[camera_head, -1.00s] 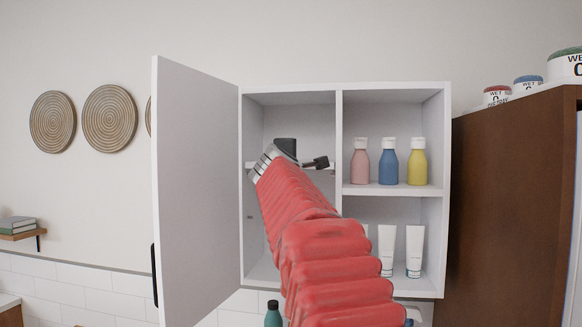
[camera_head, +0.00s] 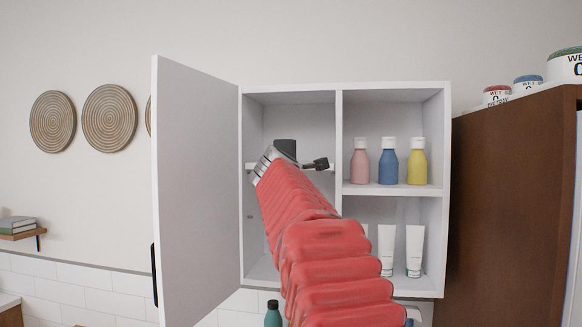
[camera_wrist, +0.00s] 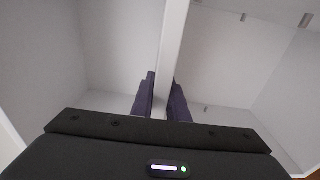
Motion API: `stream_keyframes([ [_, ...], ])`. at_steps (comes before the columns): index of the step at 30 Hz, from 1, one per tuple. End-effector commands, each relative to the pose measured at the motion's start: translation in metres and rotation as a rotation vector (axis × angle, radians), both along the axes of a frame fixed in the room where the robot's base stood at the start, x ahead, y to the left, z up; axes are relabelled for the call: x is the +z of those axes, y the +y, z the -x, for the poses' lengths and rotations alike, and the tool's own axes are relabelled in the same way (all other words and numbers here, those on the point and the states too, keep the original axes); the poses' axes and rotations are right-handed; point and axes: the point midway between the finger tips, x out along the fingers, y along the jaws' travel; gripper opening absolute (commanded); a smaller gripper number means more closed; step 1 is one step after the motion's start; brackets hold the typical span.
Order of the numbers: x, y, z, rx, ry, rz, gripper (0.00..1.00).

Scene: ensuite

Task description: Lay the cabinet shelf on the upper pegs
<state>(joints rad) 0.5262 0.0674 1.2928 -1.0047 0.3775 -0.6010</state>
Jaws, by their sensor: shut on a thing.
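The white cabinet shelf (camera_wrist: 174,40) shows edge-on in the wrist view, between the two dark purple fingers. My gripper (camera_wrist: 164,80) is shut on its edge. In the head view, my gripper (camera_head: 318,164) is inside the left compartment of the open white cabinet (camera_head: 393,90), and my red-sleeved arm hides much of it. A thin strip of the shelf (camera_head: 249,166) shows beside my wrist, roughly level. Small pegs (camera_wrist: 243,17) show on the right side of the wrist view. I cannot tell whether the shelf touches any peg.
The cabinet door (camera_head: 195,180) stands open at the left. Right of the divider (camera_head: 339,130), several bottles (camera_head: 388,163) stand above white tubes (camera_head: 414,250). A brown tall cabinet (camera_head: 505,200) stands at the right. A teal bottle (camera_head: 273,315) is below.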

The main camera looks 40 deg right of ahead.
Motion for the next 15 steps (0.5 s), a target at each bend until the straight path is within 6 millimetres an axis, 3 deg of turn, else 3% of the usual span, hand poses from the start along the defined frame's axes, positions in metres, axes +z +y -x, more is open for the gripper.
stream_keyframes([
  [15, -0.0055, 0.0004, 0.0005, 0.0, -0.002, 0.001, 0.0],
])
